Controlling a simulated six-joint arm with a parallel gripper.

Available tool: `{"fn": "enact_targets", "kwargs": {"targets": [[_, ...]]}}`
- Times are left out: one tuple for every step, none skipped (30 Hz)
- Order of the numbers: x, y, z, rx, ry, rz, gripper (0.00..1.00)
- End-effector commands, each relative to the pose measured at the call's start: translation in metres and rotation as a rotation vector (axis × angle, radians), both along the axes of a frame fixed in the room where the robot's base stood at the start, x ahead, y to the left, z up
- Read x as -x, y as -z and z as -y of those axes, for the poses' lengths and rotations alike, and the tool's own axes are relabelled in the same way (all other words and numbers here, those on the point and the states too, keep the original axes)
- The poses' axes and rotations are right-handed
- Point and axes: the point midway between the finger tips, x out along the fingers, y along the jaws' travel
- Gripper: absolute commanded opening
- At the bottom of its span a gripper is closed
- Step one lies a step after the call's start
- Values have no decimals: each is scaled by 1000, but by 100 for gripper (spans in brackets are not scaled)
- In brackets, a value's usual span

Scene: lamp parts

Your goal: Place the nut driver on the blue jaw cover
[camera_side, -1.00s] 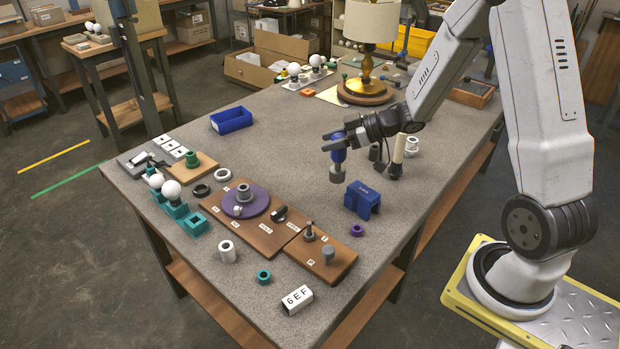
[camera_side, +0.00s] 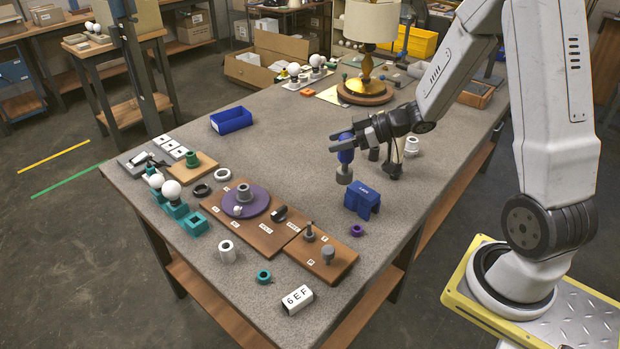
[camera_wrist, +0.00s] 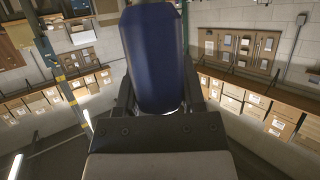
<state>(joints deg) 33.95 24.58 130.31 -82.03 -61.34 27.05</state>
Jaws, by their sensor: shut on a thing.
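My gripper (camera_side: 352,140) is shut on the nut driver (camera_side: 345,156), which has a blue handle and a grey end. The driver hangs roughly upright above the table, grey end down. In the wrist view the blue handle of the nut driver (camera_wrist: 155,60) fills the upper middle, between my fingers. The blue jaw cover (camera_side: 362,201) stands on the table below and slightly right of the driver, with a gap between them.
A small purple ring (camera_side: 357,230) lies in front of the cover. A wooden board (camera_side: 265,230) with a purple disc is to the left. A blue bin (camera_side: 231,120) stands further back. A white cylinder (camera_side: 412,146) stands behind my gripper. Bare table lies left of the driver.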

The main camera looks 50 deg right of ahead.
Motion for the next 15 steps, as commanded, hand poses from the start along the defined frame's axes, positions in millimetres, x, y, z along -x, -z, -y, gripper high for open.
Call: {"fn": "enact_targets", "kwargs": {"targets": [[0, -1, 2, 0, 8, 2, 0], [1, -2, 4, 1, 14, 2, 0], [2, -3, 8, 1, 27, 1, 0], [2, -4, 11, 1, 38, 1, 0], [3, -5, 15, 2, 51, 2, 0], [5, -7, 21, 3, 71, 1, 0], [6, -8, 25, 4, 87, 1, 0], [7, -10, 30, 3, 104, 3, 0], [9, -12, 37, 3, 129, 4, 0], [11, -14, 42, 4, 146, 4, 0], [12, -15, 46, 3, 164, 4, 0], [14, -17, 52, 3, 184, 4, 0], [16, -18, 56, 3, 198, 3, 0], [17, -19, 59, 3, 211, 2, 0], [19, -20, 62, 3, 224, 2, 0]]}}
